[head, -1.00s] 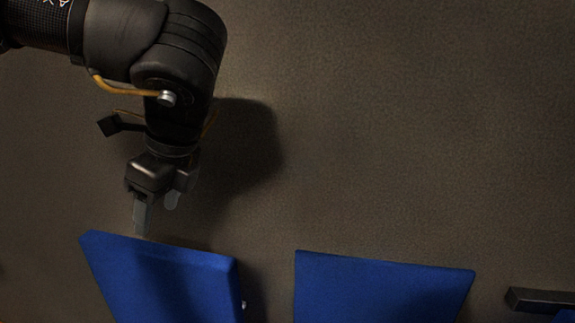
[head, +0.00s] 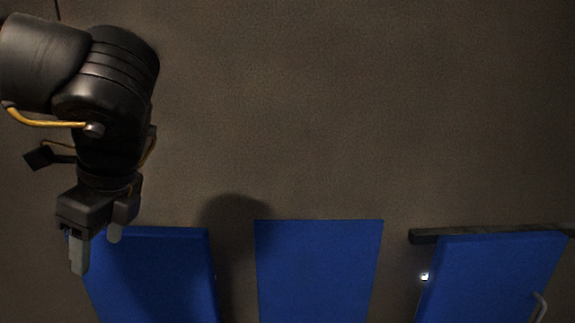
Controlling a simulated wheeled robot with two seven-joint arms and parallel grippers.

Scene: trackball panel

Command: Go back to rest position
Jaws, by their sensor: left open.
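My left gripper (head: 96,250) hangs from my left arm at the left of the head view. Its two grey fingers point down and stand apart, with nothing between them. The fingers overlap the top left corner of the left blue panel (head: 160,275) in the picture; I cannot tell whether they touch it. My right gripper is not in view. No trackball shows in the head view.
A middle blue panel (head: 320,270) stands at the bottom centre. A right blue panel (head: 490,280) has a metal handle (head: 541,307) and a dark bar (head: 428,237) at its top. The brown surface (head: 350,110) above is clear.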

